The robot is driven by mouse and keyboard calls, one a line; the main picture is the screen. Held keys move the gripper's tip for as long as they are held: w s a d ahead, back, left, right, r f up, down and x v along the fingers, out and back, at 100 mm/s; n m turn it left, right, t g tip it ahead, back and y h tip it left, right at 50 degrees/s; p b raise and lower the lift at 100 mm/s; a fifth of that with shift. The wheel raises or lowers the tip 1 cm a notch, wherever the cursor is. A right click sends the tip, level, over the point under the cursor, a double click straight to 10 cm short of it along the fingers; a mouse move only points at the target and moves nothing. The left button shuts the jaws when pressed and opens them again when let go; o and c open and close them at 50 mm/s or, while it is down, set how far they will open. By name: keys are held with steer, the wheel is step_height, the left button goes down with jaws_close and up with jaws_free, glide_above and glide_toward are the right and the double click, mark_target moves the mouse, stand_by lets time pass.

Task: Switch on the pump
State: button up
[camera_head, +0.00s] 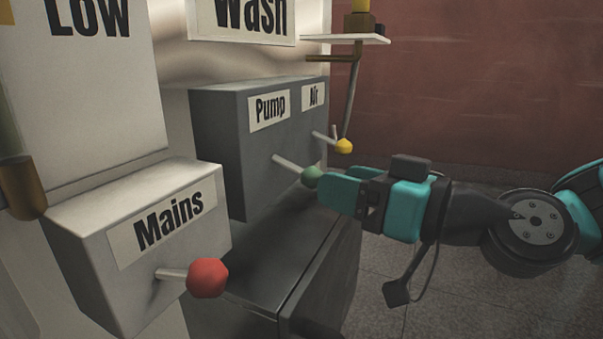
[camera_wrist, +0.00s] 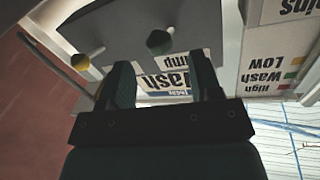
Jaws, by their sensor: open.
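The grey box with the "Pump" label (camera_head: 269,109) carries a lever with a green knob (camera_head: 312,177) below that label. The lever sticks out from the box face, slanting down to the right. The green knob also shows in the wrist view (camera_wrist: 159,42), near the line midway between my fingers and around or just past their tips. My gripper (camera_head: 325,186) is open, its teal fingertips right at the green knob. I cannot tell whether a finger touches it.
A yellow-knobbed lever (camera_head: 344,146) under the "Air" label is close by. A red-knobbed lever (camera_head: 207,278) stands on the white "Mains" box (camera_head: 140,250) at front left. A small shelf (camera_head: 345,39) juts out above. The floor at right is clear.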

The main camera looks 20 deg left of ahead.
mark_target(301, 172)
steer(key=x, duration=0.7)
steer(key=shift+b, duration=0.35)
jaws_close()
